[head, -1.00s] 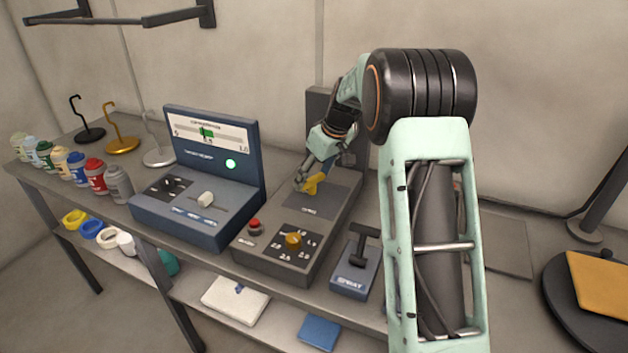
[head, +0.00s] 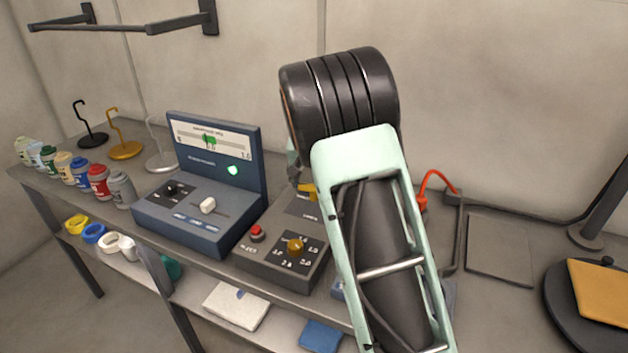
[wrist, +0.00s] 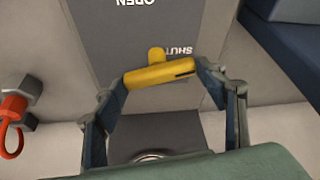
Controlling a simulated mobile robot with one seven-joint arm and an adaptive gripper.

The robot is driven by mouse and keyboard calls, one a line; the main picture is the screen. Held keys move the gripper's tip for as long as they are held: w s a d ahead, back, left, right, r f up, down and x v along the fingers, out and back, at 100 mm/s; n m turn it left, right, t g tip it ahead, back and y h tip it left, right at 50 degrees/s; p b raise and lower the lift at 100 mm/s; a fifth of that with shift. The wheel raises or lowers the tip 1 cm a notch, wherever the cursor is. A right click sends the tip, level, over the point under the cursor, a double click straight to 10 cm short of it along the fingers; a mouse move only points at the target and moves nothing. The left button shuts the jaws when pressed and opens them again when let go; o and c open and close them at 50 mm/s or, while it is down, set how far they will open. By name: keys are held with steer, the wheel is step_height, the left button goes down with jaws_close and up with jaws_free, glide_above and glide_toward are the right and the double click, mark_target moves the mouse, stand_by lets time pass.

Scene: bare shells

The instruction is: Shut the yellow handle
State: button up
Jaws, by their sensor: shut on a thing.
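The yellow handle (wrist: 160,73) lies across the middle of the wrist view, with a short stub pointing toward the printed word SHUT. The word OPEN is farther off at the top edge. My gripper (wrist: 162,76) has one finger at each end of the handle and is shut on it. In the head view, a small part of the yellow handle (head: 307,190) shows at the back of the grey panel (head: 268,268). My arm hides the rest of it and my gripper there.
A blue console (head: 190,228) with a gauge stands left of the panel. A red hooked piece (head: 424,190) is at the wall, right of my arm; it also shows in the wrist view (wrist: 12,125). Jars and hook stands fill the bench's left end.

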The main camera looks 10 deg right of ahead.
steer(key=shift+w+a+m+g+h+p, duration=0.1)
steer(key=shift+m+g+h+p, duration=0.4)
steer(key=shift+m, duration=0.9)
steer(key=o, duration=1.2)
steer(key=shift+c, duration=0.2)
steer(key=v, duration=1.2)
steer(key=shift+s, duration=0.2)
